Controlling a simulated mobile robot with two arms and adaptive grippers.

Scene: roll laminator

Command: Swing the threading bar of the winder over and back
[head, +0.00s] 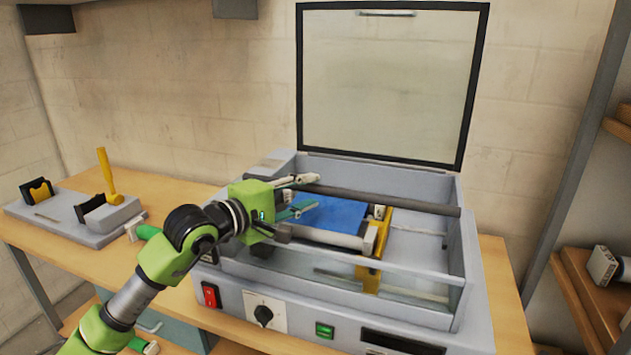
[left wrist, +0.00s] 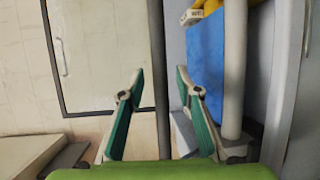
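The winder is an open grey machine (head: 470,285) on the bench, with its framed clear lid (head: 390,85) raised. A dark bar (head: 400,202) runs across its top; I cannot tell for sure that this is the threading bar. Below it lie a blue sheet (head: 333,213), a pale roller (head: 325,237) and a yellow bracket (head: 370,275). My left gripper (head: 308,195) is open at the bar's left part. In the left wrist view the dark bar (left wrist: 157,40) runs between the spread fingers (left wrist: 160,80); contact cannot be told. My right gripper is not in view.
The machine's front has a red switch (head: 210,295), a dial (head: 264,315) and a green button (head: 325,330). A grey fixture with a yellow handle (head: 107,172) stands on the bench at left. Shelves with boxes (head: 605,265) are at right. Bench between fixture and machine is mostly clear.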

